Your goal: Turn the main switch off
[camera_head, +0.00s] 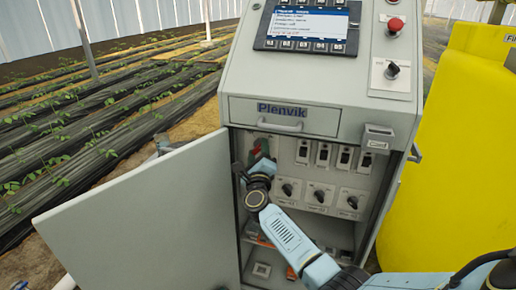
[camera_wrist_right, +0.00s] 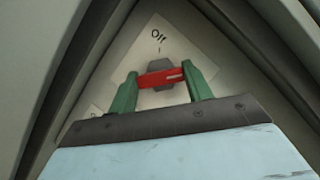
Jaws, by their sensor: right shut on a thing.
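The main switch shows in the right wrist view as a red handle (camera_wrist_right: 155,79) on a grey hub, on a pale plate marked "Off" (camera_wrist_right: 159,36). The handle lies across the gap between my green fingertips, with a white mark near its right end. My right gripper (camera_wrist_right: 161,76) is shut on this handle, one finger at each end. In the head view my right gripper (camera_head: 257,164) reaches into the upper left of the open cabinet (camera_head: 236,200) and hides most of the switch. My left gripper does not show.
The cabinet door (camera_head: 140,225) stands open to the left. Breakers (camera_head: 323,154) and black rotary knobs (camera_head: 318,196) sit right of my gripper. A drawer front (camera_head: 285,117) with a handle is above. A yellow tank (camera_head: 450,150) stands close on the right.

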